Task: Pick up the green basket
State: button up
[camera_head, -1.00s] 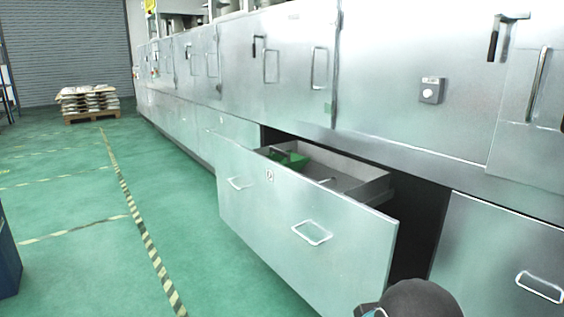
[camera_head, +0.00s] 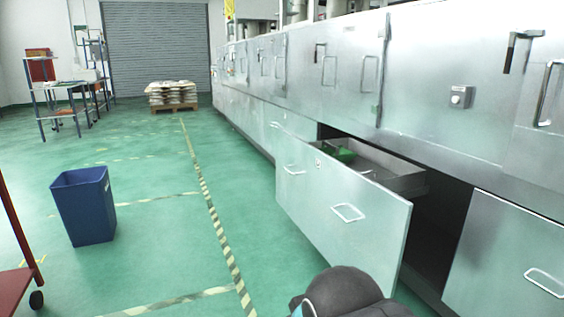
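A small green object (camera_head: 345,155), which appears to be the green basket, lies inside an open drawer (camera_head: 340,205) of the long metal machine. Only its upper part shows above the drawer's front panel. The drawer is pulled out from the lower row, with a grey inner wall visible. A dark rounded part of my arm (camera_head: 345,292) shows at the bottom edge. My gripper's fingers are not in view.
A blue bin (camera_head: 84,206) stands on the green floor at left. A red cart (camera_head: 15,240) is at the left edge. A pallet with stacked bags (camera_head: 172,95) and a work table (camera_head: 62,100) stand farther back. The floor between bin and drawer is clear.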

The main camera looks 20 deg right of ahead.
aim_at(344, 156)
jog(key=u, duration=0.25)
jog(key=i, duration=2.25)
jog(key=z, duration=1.65)
jog(key=i, duration=0.85)
jog(key=z, duration=0.85)
